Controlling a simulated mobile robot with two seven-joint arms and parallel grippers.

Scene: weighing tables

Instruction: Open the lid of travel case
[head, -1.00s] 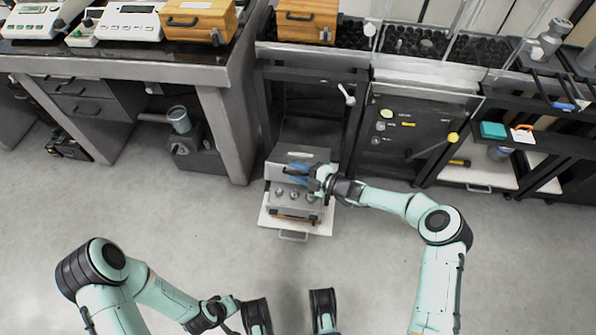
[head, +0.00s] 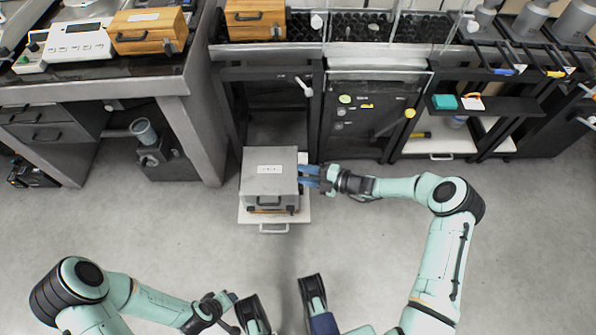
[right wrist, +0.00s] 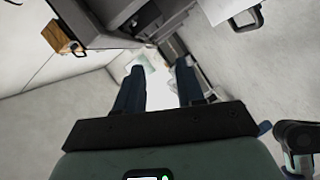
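The travel case (head: 270,183) is a grey box with a white label on top and a dark handle on its front. Its lid lies down over the box, and no contents show. My right gripper (head: 305,177) is just right of the case, open and empty, its blue fingers pointing left at it. They seem close to its right side; I cannot tell whether they touch. In the right wrist view the two fingers (right wrist: 158,88) stand apart with nothing between them. My left gripper (head: 228,310) is low in the head view, away from the case; its fingers are unclear.
The case rests on a white pulled-out board (head: 250,217) with a front handle. Behind it is a dark open cabinet (head: 278,105). A wooden box (head: 254,20) stands above. A grey bench (head: 172,80) with scales is at the left. The floor in front is clear.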

